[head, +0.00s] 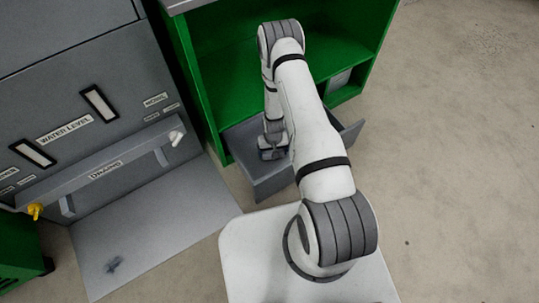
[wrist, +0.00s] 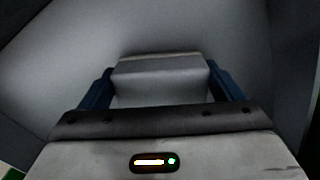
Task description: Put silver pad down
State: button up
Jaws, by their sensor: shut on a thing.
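The silver pad (wrist: 160,80) is a pale, block-like piece between the two blue fingers of my gripper (wrist: 160,88) in the wrist view. My gripper is shut on it. In the head view my gripper (head: 272,150) is down inside the open grey drawer (head: 272,187) of the green cabinet. The pad cannot be made out in the head view. Smooth grey surfaces of the drawer lie around the pad in the wrist view. I cannot tell whether the pad touches the drawer floor.
The green cabinet (head: 225,65) stands behind and around the drawer. A grey machine (head: 60,85) with a water level panel, a long bar handle (head: 105,172) and a yellow valve (head: 35,211) is at the left. Bare concrete floor (head: 450,150) is clear at the right.

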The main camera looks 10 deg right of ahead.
jog(key=shift+f, duration=0.5)
jog(key=shift+f, duration=0.2)
jog(key=o, duration=0.9)
jog(key=shift+c, duration=0.2)
